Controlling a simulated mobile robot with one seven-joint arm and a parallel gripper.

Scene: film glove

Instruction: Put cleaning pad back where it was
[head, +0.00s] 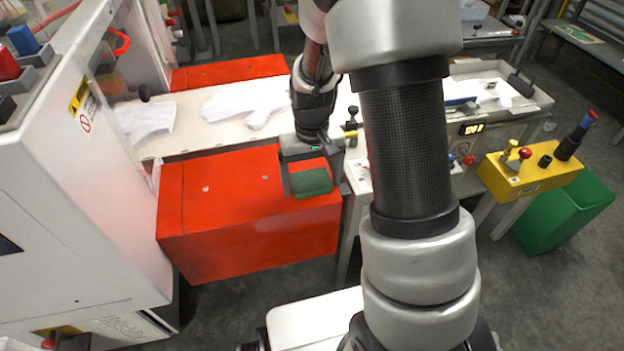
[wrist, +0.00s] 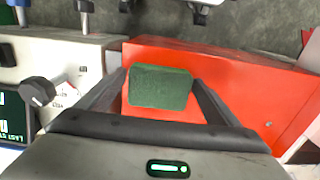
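The cleaning pad is a green block (head: 311,183) at the right end of the top of a red box-shaped housing (head: 250,240). My gripper (head: 314,186) is over that end of the housing, with one finger on each side of the pad. In the wrist view the pad (wrist: 160,88) lies between the two fingers (wrist: 160,100), and the fingers stand wide. A narrow gap seems to show at the pad's sides, but I cannot tell for sure whether the fingers touch it. I cannot tell whether the pad rests on the red surface or hangs just above it.
Behind the housing runs a pale conveyor table with white gloves (head: 245,104). A white machine (head: 80,190) stands at the left. At the right are a yellow control box (head: 528,172) with knobs and a green bin (head: 565,212). A black knob (wrist: 38,91) is close to my gripper.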

